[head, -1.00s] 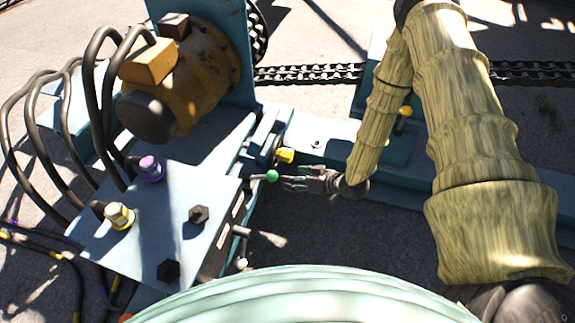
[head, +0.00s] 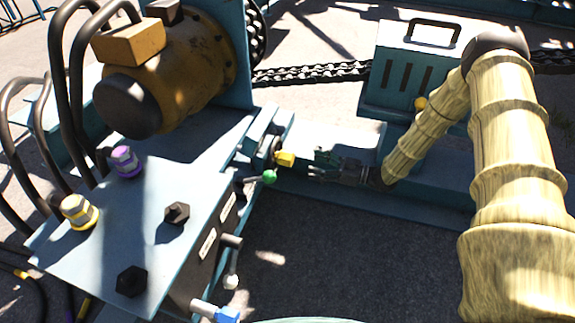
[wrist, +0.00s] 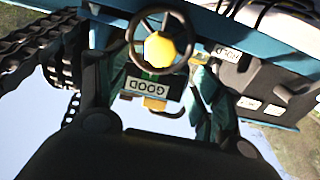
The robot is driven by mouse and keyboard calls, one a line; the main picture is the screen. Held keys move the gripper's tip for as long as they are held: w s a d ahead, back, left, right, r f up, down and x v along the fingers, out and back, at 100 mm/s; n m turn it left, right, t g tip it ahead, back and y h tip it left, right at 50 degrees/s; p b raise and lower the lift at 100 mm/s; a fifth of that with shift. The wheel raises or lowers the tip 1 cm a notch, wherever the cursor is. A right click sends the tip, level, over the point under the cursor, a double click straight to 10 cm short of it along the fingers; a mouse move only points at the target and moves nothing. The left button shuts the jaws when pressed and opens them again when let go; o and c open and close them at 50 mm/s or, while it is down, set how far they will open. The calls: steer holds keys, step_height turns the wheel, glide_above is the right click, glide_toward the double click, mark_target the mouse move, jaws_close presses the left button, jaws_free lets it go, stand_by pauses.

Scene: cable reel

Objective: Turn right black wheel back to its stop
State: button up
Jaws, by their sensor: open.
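A black handwheel (wrist: 132,42) with a yellow hub shows at the top middle of the wrist view, beyond my open fingers. In the head view a yellow hub (head: 285,159) sits at the side of the blue machine; its black rim is hard to make out there. My gripper (head: 316,166) points left toward this spot with a gap to the yellow hub and a green ball knob (head: 269,177). In the wrist view the gripper (wrist: 155,110) has its fingers apart, with nothing held between them. I cannot tell the wheel's turn angle.
A blue panel (head: 150,220) carries black hex knobs and purple and yellow fittings. Levers with white (head: 231,282) and blue (head: 228,314) ends stick out of its side. A rusty yellow motor (head: 175,80) stands behind. A label reading GOOD (wrist: 146,86) is below the wheel. Dark floor at front right is clear.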

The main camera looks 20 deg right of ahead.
mark_target(293, 160)
steer(key=b+x, duration=0.4)
steer(key=x, duration=0.5)
steer(key=shift+w+a+f, duration=0.1)
steer(key=shift+w+a, duration=0.05)
steer(key=shift+w, duration=0.05)
steer(key=shift+w+a, duration=0.35)
steer(key=shift+a, duration=0.15)
steer(key=shift+c, duration=0.2)
steer(key=c, duration=1.4)
